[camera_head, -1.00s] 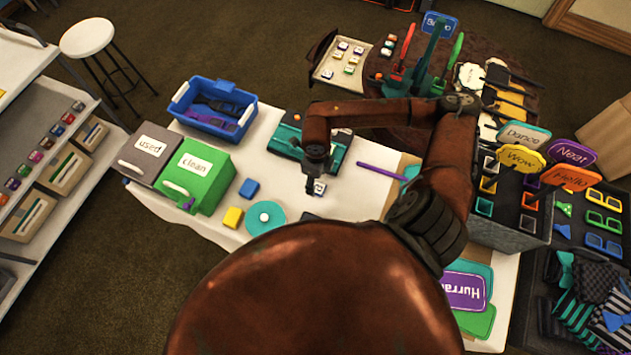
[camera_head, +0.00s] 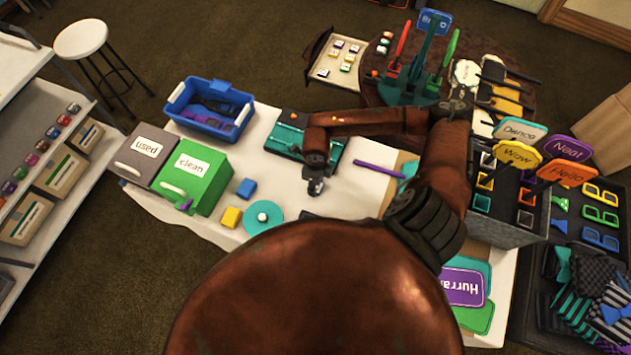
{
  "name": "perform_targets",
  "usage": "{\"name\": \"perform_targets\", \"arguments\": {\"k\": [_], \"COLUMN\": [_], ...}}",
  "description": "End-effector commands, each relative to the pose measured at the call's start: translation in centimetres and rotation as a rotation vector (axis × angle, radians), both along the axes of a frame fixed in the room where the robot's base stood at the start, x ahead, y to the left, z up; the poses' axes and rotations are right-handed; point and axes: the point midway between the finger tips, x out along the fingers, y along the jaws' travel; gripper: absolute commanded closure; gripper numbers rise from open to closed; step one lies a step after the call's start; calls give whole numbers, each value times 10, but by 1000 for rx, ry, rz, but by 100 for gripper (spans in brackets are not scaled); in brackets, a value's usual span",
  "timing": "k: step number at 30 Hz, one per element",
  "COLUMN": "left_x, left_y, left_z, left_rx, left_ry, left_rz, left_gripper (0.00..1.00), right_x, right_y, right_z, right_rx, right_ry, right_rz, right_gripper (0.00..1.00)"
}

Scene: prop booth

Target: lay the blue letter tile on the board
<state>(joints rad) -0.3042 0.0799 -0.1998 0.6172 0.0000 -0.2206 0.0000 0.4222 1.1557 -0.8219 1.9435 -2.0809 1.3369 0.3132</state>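My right gripper (camera_head: 315,186), on the arm coming in from the right, points down over the white table between the teal case and the turquoise disc. A small pale patch shows at its fingertips; I cannot tell whether it is a letter tile held there or part of the fingers. Several small letter tiles (camera_head: 336,58) lie in a shallow tray at the back; their colours are too small to read surely. A dark flat piece (camera_head: 308,215), partly hidden by my body, lies in front of the gripper; I cannot tell whether it is the board. My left gripper is out of view.
On the white table (camera_head: 352,195) are a teal and black case (camera_head: 290,136), a blue bin (camera_head: 209,121), grey and green boxes, blue and yellow blocks, a turquoise disc (camera_head: 263,217) and a purple stick (camera_head: 378,168). A sign-filled rack (camera_head: 505,205) stands right.

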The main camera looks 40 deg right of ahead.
Motion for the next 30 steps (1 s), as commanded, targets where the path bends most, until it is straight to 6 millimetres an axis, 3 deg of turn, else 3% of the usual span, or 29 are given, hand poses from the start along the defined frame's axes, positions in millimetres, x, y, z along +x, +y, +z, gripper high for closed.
{"name": "perform_targets", "arguments": {"k": [7,17,23,30], "left_x": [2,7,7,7], "left_y": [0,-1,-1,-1], "left_z": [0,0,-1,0], "left_rx": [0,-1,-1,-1], "left_ry": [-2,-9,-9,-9], "left_rz": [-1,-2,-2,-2], "left_gripper": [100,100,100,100], "right_x": [0,1,1,2], "right_y": [0,0,-1,38], "right_z": [0,6,29,75], "right_rx": [0,0,-1,3], "right_ry": [0,-1,-4,-5], "right_rz": [0,0,1,7], "right_gripper": [85,86,86,86]}}
